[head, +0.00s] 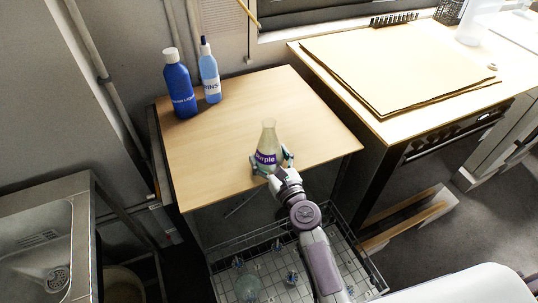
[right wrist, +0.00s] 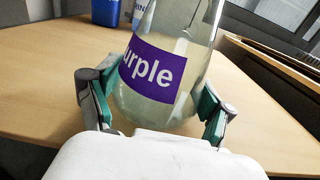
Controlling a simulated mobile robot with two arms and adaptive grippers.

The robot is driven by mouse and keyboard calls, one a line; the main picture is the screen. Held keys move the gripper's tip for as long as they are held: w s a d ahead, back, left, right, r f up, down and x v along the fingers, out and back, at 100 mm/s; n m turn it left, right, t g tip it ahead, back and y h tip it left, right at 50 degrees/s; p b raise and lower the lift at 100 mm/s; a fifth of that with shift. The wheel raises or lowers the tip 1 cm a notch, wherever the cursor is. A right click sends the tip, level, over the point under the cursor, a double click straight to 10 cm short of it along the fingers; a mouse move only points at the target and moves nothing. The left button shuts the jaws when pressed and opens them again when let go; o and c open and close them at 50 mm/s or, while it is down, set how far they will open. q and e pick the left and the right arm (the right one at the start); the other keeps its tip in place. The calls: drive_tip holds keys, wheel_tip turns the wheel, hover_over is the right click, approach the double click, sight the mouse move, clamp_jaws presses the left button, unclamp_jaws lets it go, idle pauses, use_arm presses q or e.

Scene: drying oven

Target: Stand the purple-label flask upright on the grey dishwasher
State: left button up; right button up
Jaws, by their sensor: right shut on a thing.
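The purple-label flask (head: 268,140) is clear glass with a narrow neck and a purple label, and it stands nearly upright. My right gripper (head: 272,164) is shut around its lower body, one finger on each side. In the right wrist view, the flask (right wrist: 165,70) sits between the teal-padded fingers (right wrist: 155,108). The flask is over the front part of the dishwasher's wooden top (head: 215,150). I cannot tell whether its base touches the top. The dishwasher's front below is dark and partly hidden by my right arm. My left gripper is out of view.
A dark blue bottle (head: 180,92) and a light blue bottle (head: 210,78) stand at the top's back left. An open wire rack (head: 240,292) extends below the front edge. A counter with a brown board (head: 400,60) is on the right, a metal sink (head: 35,245) on the left.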

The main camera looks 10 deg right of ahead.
drive_tip(key=shift+f, duration=0.5)
drive_tip(key=shift+f+b, duration=0.25)
drive_tip(key=shift+b, duration=0.2)
drive_tip(key=o, duration=1.2)
drive_tip(key=s, duration=0.4)
drive_tip(key=s+d, duration=0.1)
drive_tip(key=s, duration=0.3)
drive_tip(key=s+d, duration=0.1)
drive_tip(key=s, duration=0.2)
drive_tip(key=shift+s+d, duration=0.2)
drive_tip(key=shift+s, duration=0.2)
